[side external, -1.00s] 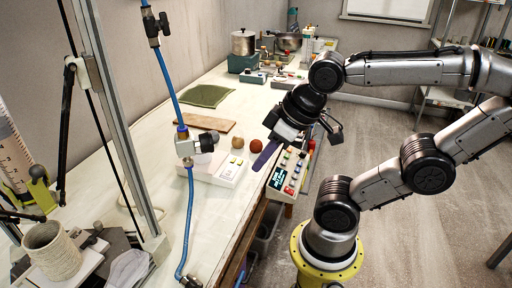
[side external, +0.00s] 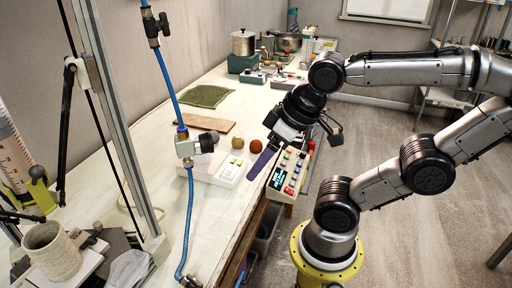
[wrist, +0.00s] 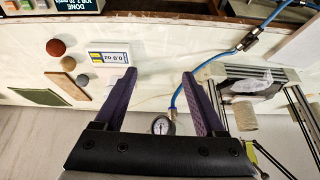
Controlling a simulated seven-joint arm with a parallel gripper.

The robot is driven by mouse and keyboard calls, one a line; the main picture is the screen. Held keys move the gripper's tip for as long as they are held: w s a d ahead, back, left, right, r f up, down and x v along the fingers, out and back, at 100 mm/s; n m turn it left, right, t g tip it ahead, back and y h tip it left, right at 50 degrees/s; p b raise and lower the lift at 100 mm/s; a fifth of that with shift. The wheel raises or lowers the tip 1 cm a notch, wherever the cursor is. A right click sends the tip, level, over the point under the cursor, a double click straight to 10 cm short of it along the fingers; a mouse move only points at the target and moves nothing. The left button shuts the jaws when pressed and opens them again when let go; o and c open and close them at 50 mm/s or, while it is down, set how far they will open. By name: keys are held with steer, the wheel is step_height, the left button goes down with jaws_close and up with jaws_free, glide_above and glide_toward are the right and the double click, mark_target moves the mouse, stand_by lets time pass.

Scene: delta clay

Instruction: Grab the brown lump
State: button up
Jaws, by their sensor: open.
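A reddish-brown lump (side external: 256,146) sits on the pale worktop beside a tan lump (side external: 238,142). In the wrist view the reddish-brown lump (wrist: 56,47) is at the left, with the tan lump (wrist: 68,63) just below it and a grey lump (wrist: 83,79) lower still. My gripper (wrist: 159,74) has its two purple fingers spread wide with nothing between them. In the side view one purple finger (side external: 262,160) points down near the worktop's right edge, close to the reddish-brown lump but apart from it.
A white scale (side external: 228,172) stands beside the lumps. A wooden board (side external: 205,127) and green cloth (side external: 208,96) lie farther back. A button panel (side external: 288,170) is at the right edge. A blue hose (side external: 189,220) with a gauge crosses the worktop.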

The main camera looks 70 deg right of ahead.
steer(key=w+d+r+m+h, duration=0.1)
steer(key=w+d+r+m, duration=0.25)
steer(key=w+m, duration=0.2)
steer(key=m+g, duration=0.6)
steer(key=m, duration=0.7)
glide_above(255, 141)
steer(key=a, duration=0.2)
step_height(255, 141, down, 6)
steer(key=shift+n+h, duration=0.3)
steer(key=shift+n, duration=0.05)
steer(key=f, duration=0.2)
steer(key=d+f, duration=0.1)
steer(key=f, duration=0.5)
steer(key=shift+s+d, duration=0.25)
steer(key=shift+w+d+f, duration=0.1)
steer(key=shift+d+f, duration=0.05)
steer(key=shift+f, duration=1.2)
steer(key=shift+w+d+f, duration=0.1)
steer(key=shift+f, duration=1.2)
